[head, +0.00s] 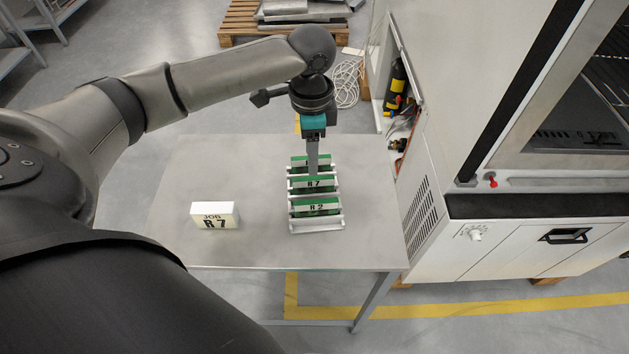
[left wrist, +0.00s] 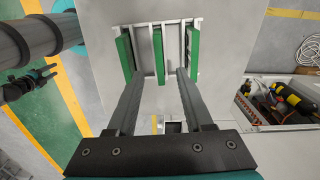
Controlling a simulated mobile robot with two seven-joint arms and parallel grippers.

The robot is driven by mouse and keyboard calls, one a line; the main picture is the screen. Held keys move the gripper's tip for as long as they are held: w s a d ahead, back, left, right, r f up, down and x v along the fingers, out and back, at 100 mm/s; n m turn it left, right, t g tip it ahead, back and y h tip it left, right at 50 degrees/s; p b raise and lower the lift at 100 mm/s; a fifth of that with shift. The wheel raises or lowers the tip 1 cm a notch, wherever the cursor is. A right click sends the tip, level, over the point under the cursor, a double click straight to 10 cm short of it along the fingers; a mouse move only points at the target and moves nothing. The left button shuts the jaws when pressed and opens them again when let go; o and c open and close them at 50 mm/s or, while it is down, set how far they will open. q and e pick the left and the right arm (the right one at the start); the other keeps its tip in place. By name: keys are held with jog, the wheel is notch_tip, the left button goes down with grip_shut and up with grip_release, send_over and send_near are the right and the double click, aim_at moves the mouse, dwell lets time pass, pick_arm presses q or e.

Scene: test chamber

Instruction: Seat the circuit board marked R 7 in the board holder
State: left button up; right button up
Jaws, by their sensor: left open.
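The circuit board marked R 7 (head: 314,184) is green with a white label. It stands upright in the middle of a white rack (head: 318,227), between a board marked R 2 (head: 316,208) and a rear board (head: 312,161) whose label is hidden. My left gripper (head: 312,172) points down over the rack. In the left wrist view its open fingers (left wrist: 156,72) lie either side of the middle board's line (left wrist: 158,52); I cannot tell if they touch it. I cannot pick out a separate board holder.
A white block reading JOB R 7 (head: 214,216) stands left of the rack on the grey table (head: 260,250). A large white machine (head: 500,235) borders the table's right side, with an open bay of bottles (head: 398,86). The table's left and front are mostly clear.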

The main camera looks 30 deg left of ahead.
aim_at(313, 178)
pick_arm(q)
notch_tip(313, 178, down, 3)
jog(key=shift+w+r, duration=0.1)
jog(key=shift+f, duration=0.5)
notch_tip(313, 178, down, 5)
jog(key=shift+d+r+b, duration=0.1)
jog(key=shift+d+b, duration=0.05)
jog(key=shift+b, duration=0.5)
pick_arm(e)
jog(key=shift+w+a+f, duration=0.1)
jog(key=shift+w+f, duration=0.6)
jog(key=shift+w, duration=0.25)
pick_arm(q)
jog(key=shift+c, duration=0.3)
pick_arm(e)
jog(key=shift+s, duration=0.1)
pick_arm(q)
jog(key=shift+c, duration=0.7)
grip_shut()
pick_arm(e)
jog(key=shift+s, duration=0.1)
